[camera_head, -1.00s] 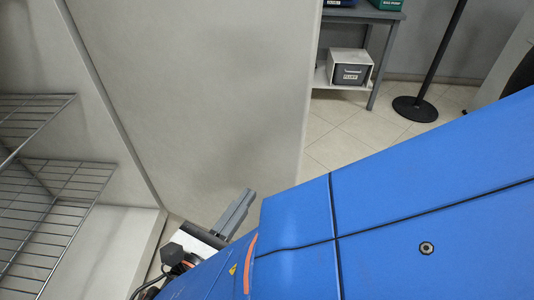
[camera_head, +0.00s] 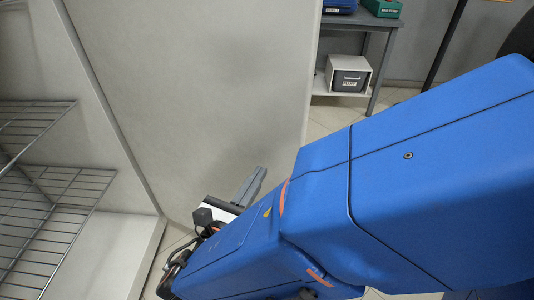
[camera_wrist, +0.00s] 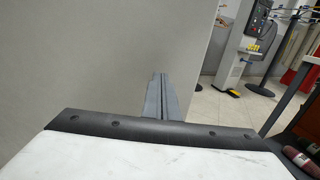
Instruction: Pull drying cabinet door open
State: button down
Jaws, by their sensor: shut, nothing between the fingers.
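The drying cabinet door (camera_head: 205,90) is a large plain grey panel that stands swung open in the head view, its hinge side at the cabinet's edge. The cabinet's inside, with wire racks (camera_head: 60,200), shows at the left. My gripper (camera_head: 257,175) is shut and empty, in front of the inner face of the door. In the wrist view my gripper's fingers (camera_wrist: 162,82) are together, with the door panel (camera_wrist: 80,60) filling the left behind them. I cannot tell whether the fingers touch the panel. The door's handle is not in view.
A grey shelf table (camera_head: 360,20) with a white-and-grey box (camera_head: 348,74) stands beyond the door. In the wrist view a machine on a post (camera_wrist: 245,40) stands at the back and a dark-framed table (camera_wrist: 290,110) is at the right. Tiled floor lies between.

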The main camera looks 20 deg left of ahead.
aim_at(268, 159)
jog(key=shift+w+d, duration=0.2)
jog(key=shift+w, duration=1.4)
jog(key=shift+w, duration=0.6)
jog(key=w, duration=2.1)
jog(key=shift+w+d, duration=0.15)
jog(key=shift+w, duration=0.1)
jog(key=shift+s, duration=0.1)
